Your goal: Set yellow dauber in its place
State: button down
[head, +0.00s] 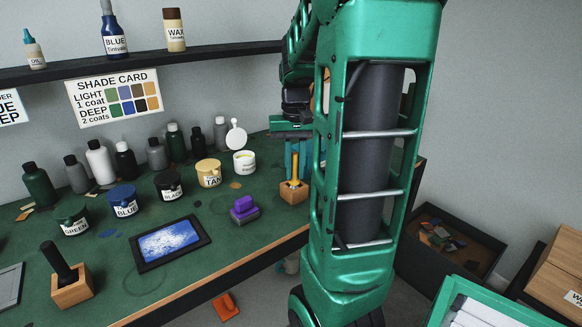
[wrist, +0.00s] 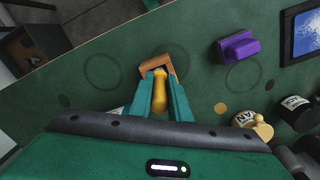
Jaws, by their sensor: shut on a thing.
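The yellow dauber (head: 293,180) stands upright at a small wooden block (head: 294,195) near the bench's right front edge. In the wrist view the yellow dauber (wrist: 160,92) lies between my fingers, with the wooden block (wrist: 150,68) just beyond the fingertips. My gripper (head: 296,160) points down and is shut on the dauber's yellow handle. The dauber's lower end meets the block's top in the head view; its tip is hidden, so I cannot tell how deep it sits.
A purple block-like tool (head: 243,208) and a blue-white screen (head: 170,243) lie left of the holder. A black-handled dauber (head: 62,265) stands in another block. Bare green bench surrounds the wooden block.

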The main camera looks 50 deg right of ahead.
jog(key=shift+f, duration=0.4)
jog(key=c, duration=1.6)
grip_release()
notch_tip(320, 180, up, 11)
jog(key=shift+w+f, duration=0.15)
jog(key=s+a+f, duration=0.4)
jog(key=a, duration=0.1)
jog(key=s+a+f+n, duration=0.1)
jog(key=s+a+f, duration=0.3)
jog(key=s+a, duration=0.1)
jog(key=s+a+f+n, duration=0.1)
jog(key=s+a+f, duration=0.3)
jog(key=a+f, duration=0.1)
jog(key=shift+s, duration=0.3)
